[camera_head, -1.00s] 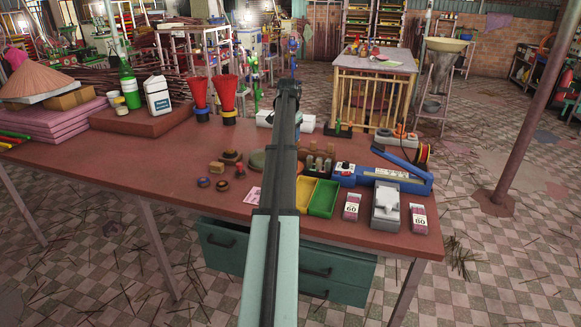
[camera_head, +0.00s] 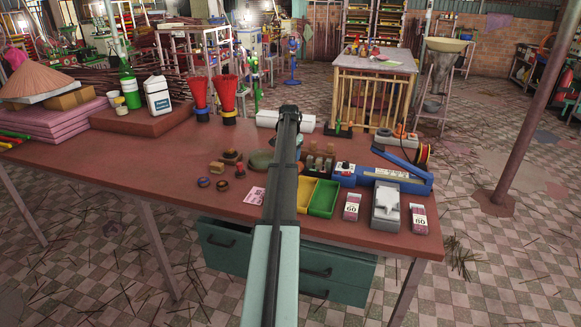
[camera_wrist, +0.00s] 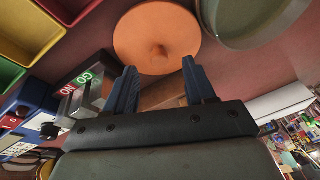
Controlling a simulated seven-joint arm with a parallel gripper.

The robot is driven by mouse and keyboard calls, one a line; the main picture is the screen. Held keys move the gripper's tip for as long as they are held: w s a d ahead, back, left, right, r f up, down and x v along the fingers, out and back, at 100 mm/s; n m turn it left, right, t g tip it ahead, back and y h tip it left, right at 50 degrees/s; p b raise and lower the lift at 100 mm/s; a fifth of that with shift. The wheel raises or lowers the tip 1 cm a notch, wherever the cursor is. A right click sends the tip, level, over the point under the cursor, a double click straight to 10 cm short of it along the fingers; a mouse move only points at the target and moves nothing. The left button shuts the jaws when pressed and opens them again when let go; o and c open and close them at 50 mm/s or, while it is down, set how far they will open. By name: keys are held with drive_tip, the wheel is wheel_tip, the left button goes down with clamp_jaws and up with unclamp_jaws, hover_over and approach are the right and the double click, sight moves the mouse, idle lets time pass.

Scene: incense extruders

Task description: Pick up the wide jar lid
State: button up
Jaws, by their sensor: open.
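A round orange disc with a small central knob, which looks like the wide jar lid (camera_wrist: 157,38), lies on the red-brown table in the wrist view. My gripper (camera_wrist: 158,78) is open, its two blue fingers apart and pointing toward the near edge of the lid. Nothing is held between the fingers. I cannot tell the exact gap between fingertips and lid. In the head view my arm hides the lid and the gripper.
A grey-green round dish (camera_wrist: 262,22) lies close beside the lid and also shows in the head view (camera_head: 261,161). Yellow (camera_head: 304,193) and green (camera_head: 324,198) trays and a blue device (camera_head: 400,180) stand to the right. The table's front left is clear.

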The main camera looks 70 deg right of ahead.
drive_tip(key=shift+x, duration=1.5)
drive_tip(key=shift+c, duration=0.4)
clamp_jaws()
